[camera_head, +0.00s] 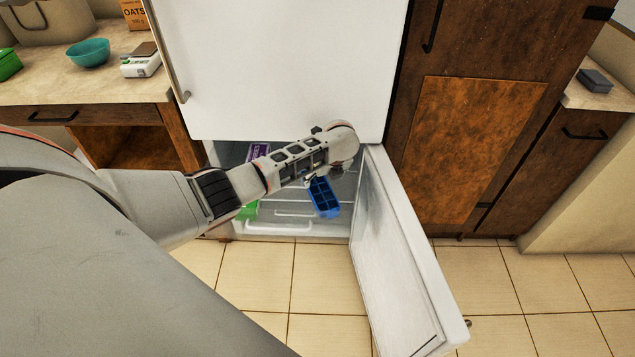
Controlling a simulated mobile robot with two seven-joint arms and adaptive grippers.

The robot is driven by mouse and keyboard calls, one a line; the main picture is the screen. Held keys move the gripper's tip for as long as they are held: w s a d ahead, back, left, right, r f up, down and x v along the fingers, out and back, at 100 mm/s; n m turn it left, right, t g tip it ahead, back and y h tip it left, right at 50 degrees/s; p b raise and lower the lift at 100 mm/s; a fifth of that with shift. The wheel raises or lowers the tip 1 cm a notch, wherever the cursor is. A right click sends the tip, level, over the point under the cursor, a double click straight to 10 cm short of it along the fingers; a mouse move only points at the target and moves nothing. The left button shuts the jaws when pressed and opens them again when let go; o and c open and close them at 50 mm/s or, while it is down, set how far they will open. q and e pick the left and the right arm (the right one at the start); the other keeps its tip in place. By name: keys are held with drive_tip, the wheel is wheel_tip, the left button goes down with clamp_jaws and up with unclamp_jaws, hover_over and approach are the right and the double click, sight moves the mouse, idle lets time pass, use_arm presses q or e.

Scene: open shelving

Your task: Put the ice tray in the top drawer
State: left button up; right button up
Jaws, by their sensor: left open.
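The blue ice tray (323,198) is tilted inside the open lower compartment of the white fridge, with its cells facing me. My left arm reaches in from the left, and its gripper (318,177) is at the upper end of the tray. The gripper is open; the fingers are small and partly hidden by my wrist, so I cannot tell whether they touch the tray. A white drawer front (278,228) shows low in the compartment, below and left of the tray. The upper part of the compartment is partly hidden behind my arm. My right gripper is out of view.
The lower fridge door (393,260) stands open to the right, and the upper door (280,65) is shut. A purple package (258,152) and a green item (249,211) are inside, left of the tray. A counter with a teal bowl (88,53) is at left.

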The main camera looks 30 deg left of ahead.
use_arm(q)
drive_tip(key=shift+p+v, duration=0.75)
drive_tip(key=shift+v, duration=1.3)
